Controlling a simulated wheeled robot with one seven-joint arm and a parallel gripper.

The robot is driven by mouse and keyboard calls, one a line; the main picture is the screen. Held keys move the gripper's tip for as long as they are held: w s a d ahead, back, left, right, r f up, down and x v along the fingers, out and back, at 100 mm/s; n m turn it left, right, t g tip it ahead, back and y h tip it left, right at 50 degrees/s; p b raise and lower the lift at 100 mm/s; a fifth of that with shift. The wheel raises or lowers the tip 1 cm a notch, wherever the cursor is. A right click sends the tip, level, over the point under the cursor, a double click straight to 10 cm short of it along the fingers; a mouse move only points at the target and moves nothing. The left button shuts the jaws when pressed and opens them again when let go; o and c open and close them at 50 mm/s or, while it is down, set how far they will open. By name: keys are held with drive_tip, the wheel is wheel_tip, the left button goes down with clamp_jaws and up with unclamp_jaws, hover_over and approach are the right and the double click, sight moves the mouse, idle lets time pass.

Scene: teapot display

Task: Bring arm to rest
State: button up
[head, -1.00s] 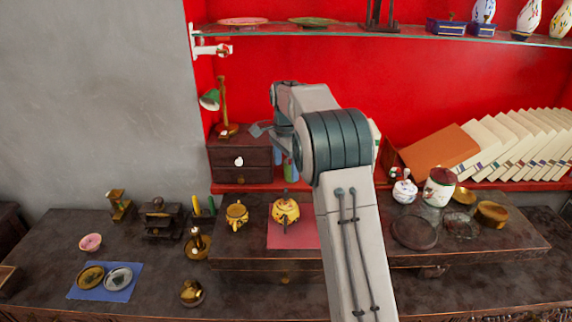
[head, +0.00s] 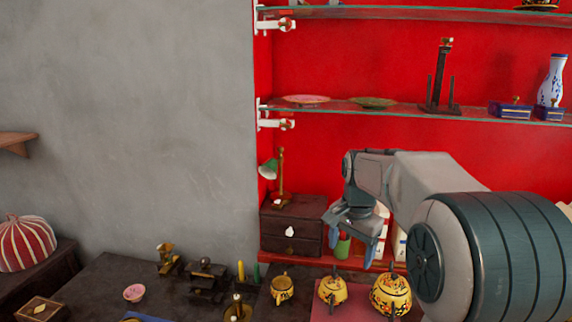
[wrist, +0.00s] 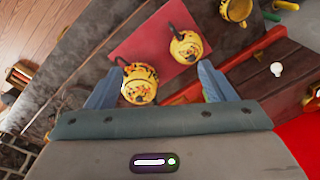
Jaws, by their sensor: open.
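My gripper (head: 350,254) is open and empty in the head view. It hangs at the end of my bent arm, in front of the red cabinet back. In the wrist view my gripper (wrist: 160,68) has its two blue fingers spread wide. A yellow patterned teapot (wrist: 140,84) shows between and below the fingers, apart from them. A second yellow teapot (wrist: 187,47) sits on the red mat (wrist: 135,45). In the head view the larger teapot (head: 390,296) and the smaller teapot (head: 332,290) stand below my gripper.
A small dark drawer chest (head: 291,228) with a green lamp (head: 268,169) stands left of my gripper. Glass shelves (head: 395,108) hang above it. A yellow cup (head: 282,289) stands left of the teapots. The grey wall at left has open space before it.

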drive_tip(key=s+f+n+t, duration=0.2)
drive_tip(key=s+n, duration=0.7)
drive_tip(key=s, duration=1.6)
wheel_tip(320, 180, down, 2)
drive_tip(key=shift+f, duration=0.15)
drive_tip(key=shift+a, duration=0.1)
